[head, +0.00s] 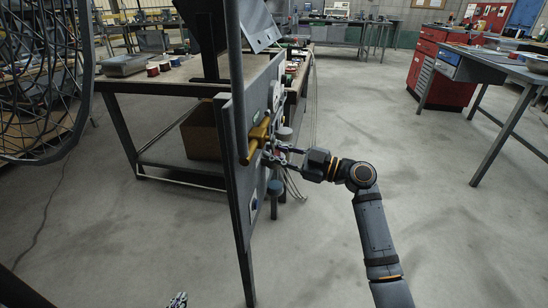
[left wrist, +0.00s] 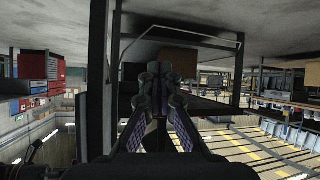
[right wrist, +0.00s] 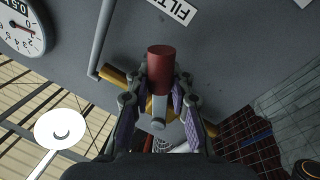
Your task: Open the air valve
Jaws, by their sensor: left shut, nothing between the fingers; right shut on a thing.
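The air valve is a brass body on a brass pipe (head: 258,137), mounted on the grey upright panel (head: 237,165). In the right wrist view its lever has a red grip (right wrist: 160,64) and a grey metal arm (right wrist: 155,106); the brass pipe (right wrist: 113,76) runs diagonally behind. My right gripper (head: 275,150) reaches in from the right, and its fingers (right wrist: 160,95) are closed on the lever from both sides. My left gripper (head: 178,301) shows only at the bottom edge of the head view. In the left wrist view its fingers (left wrist: 158,72) are together and empty.
A round gauge (right wrist: 20,27) and a white label (right wrist: 172,10) are on the panel near the valve. A workbench (head: 170,83) with a cardboard box (head: 201,130) below stands behind the panel. A wire-guarded fan (head: 40,70) is at left. The floor on the right is open.

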